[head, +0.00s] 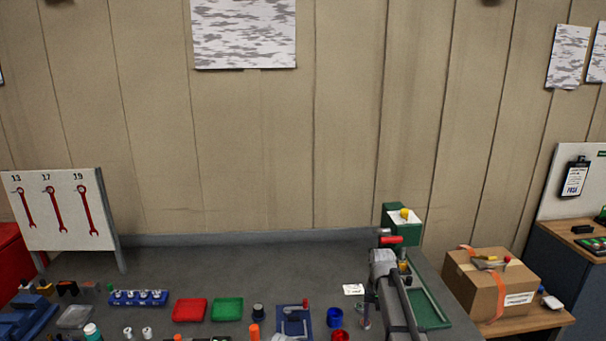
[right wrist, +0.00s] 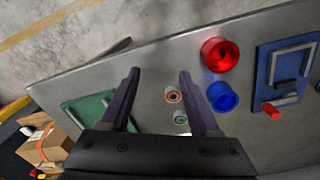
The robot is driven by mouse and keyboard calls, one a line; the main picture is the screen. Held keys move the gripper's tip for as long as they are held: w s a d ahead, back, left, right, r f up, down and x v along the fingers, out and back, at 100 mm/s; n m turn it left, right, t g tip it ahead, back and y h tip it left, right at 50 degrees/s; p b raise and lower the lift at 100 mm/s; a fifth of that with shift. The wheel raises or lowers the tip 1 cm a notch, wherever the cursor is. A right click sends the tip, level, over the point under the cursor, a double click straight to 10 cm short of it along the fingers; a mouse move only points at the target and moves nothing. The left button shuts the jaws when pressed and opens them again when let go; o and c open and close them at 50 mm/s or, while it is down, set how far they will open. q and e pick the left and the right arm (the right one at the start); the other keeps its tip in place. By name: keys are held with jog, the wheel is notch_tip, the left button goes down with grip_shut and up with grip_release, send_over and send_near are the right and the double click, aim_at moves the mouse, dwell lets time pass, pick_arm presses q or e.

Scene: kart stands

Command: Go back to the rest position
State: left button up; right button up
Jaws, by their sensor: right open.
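My right gripper (right wrist: 160,78) is open, with its two dark fingers spread and nothing held between them. In the right wrist view it is over the grey bench top (right wrist: 150,65). Two small round pieces (right wrist: 173,96) show beyond and between the fingers, apart from them as far as I can tell. In the head view my right arm reaches in from the bottom, over the bench's right part, beside the green tray (head: 432,312); its fingertips are hard to make out there. My left gripper is not in view.
A blue cup (head: 335,318), a red cup (head: 340,336) and a blue fixture (head: 293,320) stand left of my right arm. A green box (head: 403,225) stands behind it. A cardboard box (head: 490,285) is to the right. The bench's back middle (head: 240,265) is clear.

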jog(key=s+a+n, duration=0.2)
jog(key=s+a, duration=0.3)
jog(key=s, duration=0.4)
jog(key=s+a+f+n+b, duration=0.1)
jog(key=s+a+n, duration=0.2)
jog(key=s+a, duration=0.3)
jog(key=s+a+n, duration=0.2)
jog(key=s+a, duration=0.3)
jog(key=s, duration=0.8)
jog(key=shift+s+a+f+h, duration=0.15)
jog(key=shift+s+f+h, duration=0.15)
jog(key=shift+h, duration=0.1)
